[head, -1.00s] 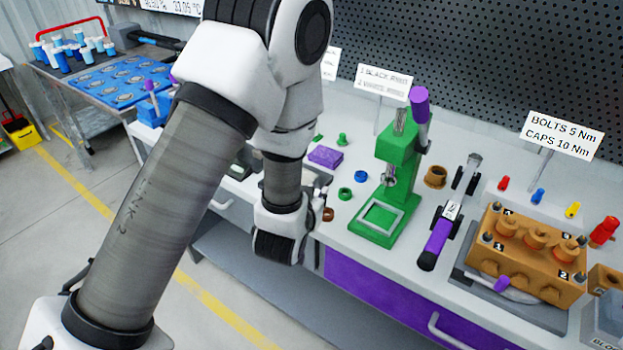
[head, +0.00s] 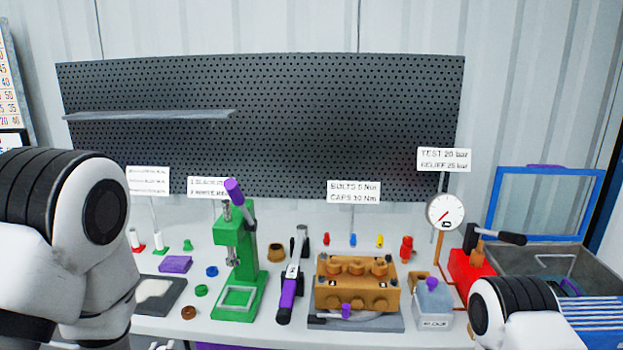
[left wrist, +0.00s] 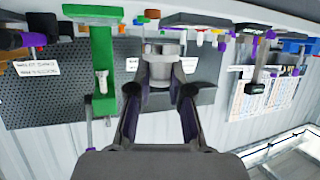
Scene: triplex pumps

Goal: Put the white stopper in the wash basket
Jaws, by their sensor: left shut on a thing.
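In the left wrist view my left gripper (left wrist: 162,82) is shut on a pale, whitish-grey round piece (left wrist: 163,50), which I take to be the white stopper. Its outline merges with the fingertips. In the head view my left arm covers the left side and its gripper is hidden. The wash basket is not clearly made out. My right gripper is not in view.
Along the bench stand a green press (head: 238,260), a purple-handled wrench (head: 289,285), an orange pump block (head: 356,283) and a gauge (head: 445,212) by a red hand pump (head: 470,268). Upright label signs (head: 353,191) stand behind. My right arm partly covers the tub's front.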

